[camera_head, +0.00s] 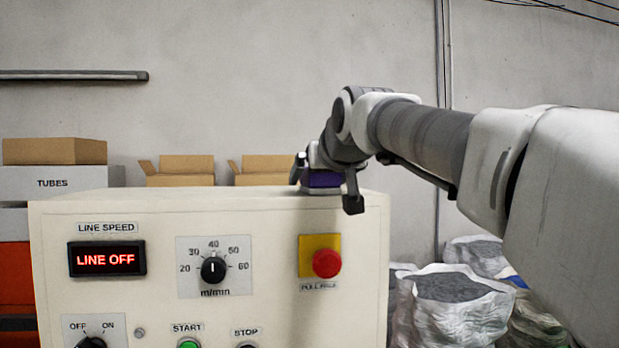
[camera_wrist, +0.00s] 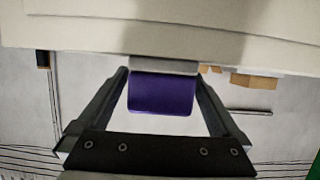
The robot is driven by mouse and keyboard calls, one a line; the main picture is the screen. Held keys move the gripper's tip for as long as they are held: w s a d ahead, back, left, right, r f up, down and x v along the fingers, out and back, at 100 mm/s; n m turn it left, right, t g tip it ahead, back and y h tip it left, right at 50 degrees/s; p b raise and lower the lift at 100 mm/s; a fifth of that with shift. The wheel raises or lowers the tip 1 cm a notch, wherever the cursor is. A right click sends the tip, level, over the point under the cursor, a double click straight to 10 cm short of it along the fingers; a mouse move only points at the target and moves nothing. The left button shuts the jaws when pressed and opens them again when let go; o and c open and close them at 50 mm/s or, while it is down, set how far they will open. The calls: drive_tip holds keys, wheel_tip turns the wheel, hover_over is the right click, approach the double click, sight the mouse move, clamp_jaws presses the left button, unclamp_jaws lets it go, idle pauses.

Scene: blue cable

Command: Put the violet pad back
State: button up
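The violet pad (camera_head: 322,179) sits on a light grey base (camera_head: 322,191) on the top of the cream control cabinet, near its right end. In the wrist view the pad (camera_wrist: 163,94) shows as a violet block against its grey base (camera_wrist: 163,66), between my two dark fingers. My gripper (camera_wrist: 161,73) has one finger at each side of the pad, close to its edges. I cannot tell whether the fingers touch it. In the head view my gripper (camera_head: 326,187) comes over the cabinet top, and one fingertip hangs in front of its upper edge.
The cabinet front (camera_head: 140,225) carries a red push button (camera_head: 326,263) on a yellow plate, a speed knob (camera_head: 213,270) and a "LINE OFF" display (camera_head: 107,259). Cardboard boxes (camera_head: 180,170) stand behind it. Filled sacks (camera_head: 455,305) stand to the right. The cabinet top left of the pad is clear.

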drive_tip(key=shift+r, duration=0.2)
drive_tip(key=b+v, duration=0.2)
drive_tip(key=v, duration=1)
drive_tip(key=shift+d+f, duration=0.1)
drive_tip(key=shift+f, duration=0.05)
drive_tip(key=s+d+f+g+h, duration=0.1)
drive_tip(key=s+f, duration=0.5)
drive_tip(key=f, duration=0.7)
drive_tip(key=s+d+f+m+g, duration=0.1)
drive_tip(key=s+d+f+g, duration=0.3)
drive_tip(key=f, duration=1)
drive_tip(key=s+d+f+m+g+h, duration=0.1)
drive_tip(key=s+d+f+g, duration=0.2)
drive_tip(key=s+f, duration=0.7)
wheel_tip(320, 180, down, 4)
drive_tip(key=shift+d+r+h, duration=0.1)
drive_tip(key=shift+d+h, duration=0.2)
drive_tip(key=shift+d, duration=0.25)
drive_tip(key=shift+s, duration=0.2)
